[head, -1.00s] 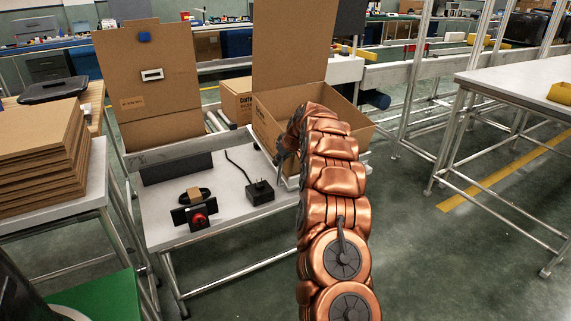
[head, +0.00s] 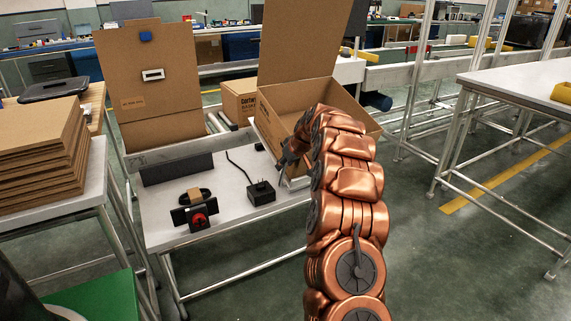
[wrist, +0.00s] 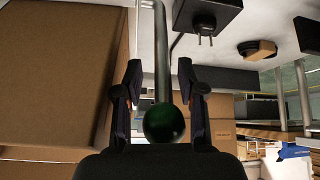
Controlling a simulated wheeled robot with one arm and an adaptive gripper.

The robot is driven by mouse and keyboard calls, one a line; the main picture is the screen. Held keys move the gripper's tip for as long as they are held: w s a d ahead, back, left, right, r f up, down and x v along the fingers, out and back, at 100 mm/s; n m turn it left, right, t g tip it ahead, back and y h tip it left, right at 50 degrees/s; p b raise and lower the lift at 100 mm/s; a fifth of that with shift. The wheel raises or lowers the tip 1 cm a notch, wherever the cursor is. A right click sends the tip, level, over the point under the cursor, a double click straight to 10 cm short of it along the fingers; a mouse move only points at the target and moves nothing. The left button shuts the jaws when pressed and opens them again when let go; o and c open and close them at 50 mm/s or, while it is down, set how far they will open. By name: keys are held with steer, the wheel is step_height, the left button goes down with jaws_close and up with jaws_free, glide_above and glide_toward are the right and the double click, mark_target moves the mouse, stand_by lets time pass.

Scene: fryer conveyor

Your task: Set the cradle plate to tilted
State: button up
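The cradle plate (head: 266,140) shows as a pale slanted edge at the left of the open carton (head: 330,92); the carton hides most of it. The carton leans to the right with its flap up. My gripper (head: 288,158) is beside the carton's lower left, partly hidden by my arm. In the wrist view a metal rod with a dark green ball knob (wrist: 167,122) stands between the two fingers of my gripper (wrist: 160,66). The fingers are apart, with gaps beside the rod; I cannot tell whether one touches the ball.
A black adapter (head: 261,193), a dark coil with a brown band (head: 194,195) and a black device with a red knob (head: 198,220) lie on the white table (head: 225,215). Stacked cardboard sheets (head: 40,155) stand left. The floor at right is open up to a metal-framed table (head: 520,90).

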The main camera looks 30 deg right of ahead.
steer(key=shift+a, duration=0.15)
steer(key=shift+r, duration=0.1)
steer(key=shift+s+r, duration=0.15)
steer(key=shift+r, duration=0.05)
steer(key=v, duration=1.1)
steer(key=shift+s+r, duration=0.1)
steer(key=shift+r, duration=0.05)
